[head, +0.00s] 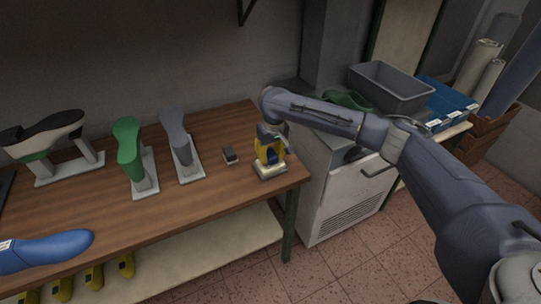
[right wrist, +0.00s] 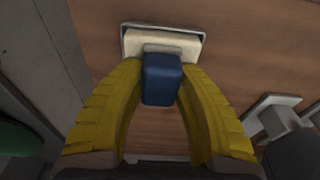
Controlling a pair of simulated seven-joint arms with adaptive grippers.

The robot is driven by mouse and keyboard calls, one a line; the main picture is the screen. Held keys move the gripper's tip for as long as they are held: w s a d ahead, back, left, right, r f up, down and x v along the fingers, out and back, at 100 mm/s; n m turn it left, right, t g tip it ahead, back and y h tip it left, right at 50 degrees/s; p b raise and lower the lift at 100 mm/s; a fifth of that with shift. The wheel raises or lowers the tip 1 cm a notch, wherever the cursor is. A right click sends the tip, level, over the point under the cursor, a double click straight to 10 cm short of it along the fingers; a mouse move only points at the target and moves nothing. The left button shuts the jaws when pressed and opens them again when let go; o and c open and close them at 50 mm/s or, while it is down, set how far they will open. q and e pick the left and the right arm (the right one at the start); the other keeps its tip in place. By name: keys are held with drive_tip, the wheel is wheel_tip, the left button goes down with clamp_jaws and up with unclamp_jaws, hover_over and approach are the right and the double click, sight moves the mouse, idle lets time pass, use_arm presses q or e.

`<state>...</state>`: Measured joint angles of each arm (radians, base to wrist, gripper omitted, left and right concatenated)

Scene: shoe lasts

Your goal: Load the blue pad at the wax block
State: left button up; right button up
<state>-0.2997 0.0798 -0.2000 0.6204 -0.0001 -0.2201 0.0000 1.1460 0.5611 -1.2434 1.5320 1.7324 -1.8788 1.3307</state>
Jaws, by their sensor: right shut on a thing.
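My right gripper (head: 270,152) has yellow fingers and points down at the right end of the wooden bench. It is shut on the blue pad (right wrist: 161,80), which sits between the fingertips in the right wrist view. The pad has a grey end toward the wax block. The cream wax block (right wrist: 185,47) lies in a shallow metal-rimmed tray; it also shows under the gripper in the head view (head: 270,171). The pad's grey end overlaps the wax in the wrist view, but I cannot tell whether they touch. My left gripper is not in view.
A small dark block (head: 230,156) lies left of the wax. Grey (head: 175,130) and green (head: 127,145) shoe lasts stand on pale stands; a blue last (head: 45,250) lies front left. A white cabinet (head: 335,195) is right of the bench (head: 205,200). The bench's middle front is clear.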

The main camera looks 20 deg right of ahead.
sight(270, 152)
drive_tip(key=shift+r, duration=3.5)
